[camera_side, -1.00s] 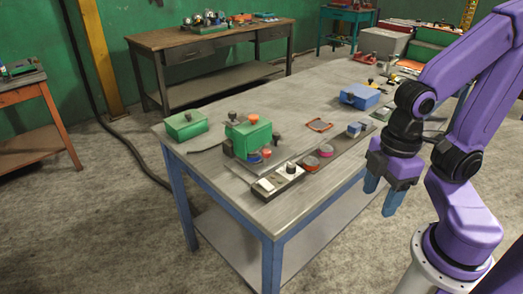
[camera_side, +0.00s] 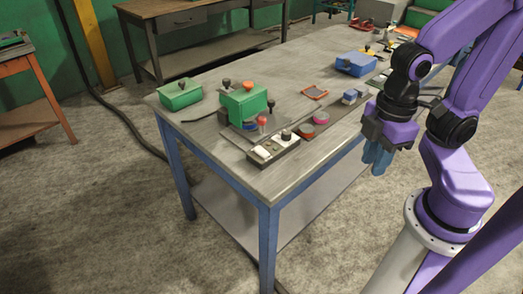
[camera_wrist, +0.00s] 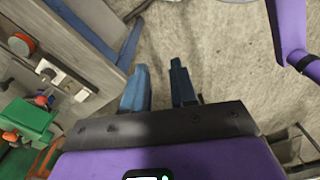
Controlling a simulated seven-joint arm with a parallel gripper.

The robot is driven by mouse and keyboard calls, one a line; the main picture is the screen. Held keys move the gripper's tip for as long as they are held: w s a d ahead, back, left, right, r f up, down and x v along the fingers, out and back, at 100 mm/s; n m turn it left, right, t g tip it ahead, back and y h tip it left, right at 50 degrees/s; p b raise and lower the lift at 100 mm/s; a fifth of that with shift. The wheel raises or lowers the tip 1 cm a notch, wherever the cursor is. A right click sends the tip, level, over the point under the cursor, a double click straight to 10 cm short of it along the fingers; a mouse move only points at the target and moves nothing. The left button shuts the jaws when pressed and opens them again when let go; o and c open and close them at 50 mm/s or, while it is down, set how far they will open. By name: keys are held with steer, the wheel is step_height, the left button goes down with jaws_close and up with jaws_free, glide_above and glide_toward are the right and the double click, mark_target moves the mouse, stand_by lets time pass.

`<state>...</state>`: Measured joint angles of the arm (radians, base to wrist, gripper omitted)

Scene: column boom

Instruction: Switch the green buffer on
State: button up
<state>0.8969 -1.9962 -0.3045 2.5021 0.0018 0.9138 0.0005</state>
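The green buffer (camera_side: 243,106) stands near the front-left part of the workbench, with dark and orange knobs and a blue round part low at its front. It also shows at the left of the wrist view (camera_wrist: 28,117). A narrow dark switch box (camera_side: 273,150) with pale top plates and a dark knob lies in front of it; its plates show in the wrist view (camera_wrist: 62,78). I cannot tell the switch's position. My gripper (camera_side: 377,158) hangs off the bench's right edge, apart from both. In the wrist view its blue fingers (camera_wrist: 160,82) are apart with nothing between them.
A green box (camera_side: 180,94) sits at the bench's left corner and a blue box (camera_side: 356,64) farther back. The workbench (camera_side: 220,160) has a bare front-left edge. Floor is clear below my gripper.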

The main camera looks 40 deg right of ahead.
jaws_close()
stand_by(1.4)
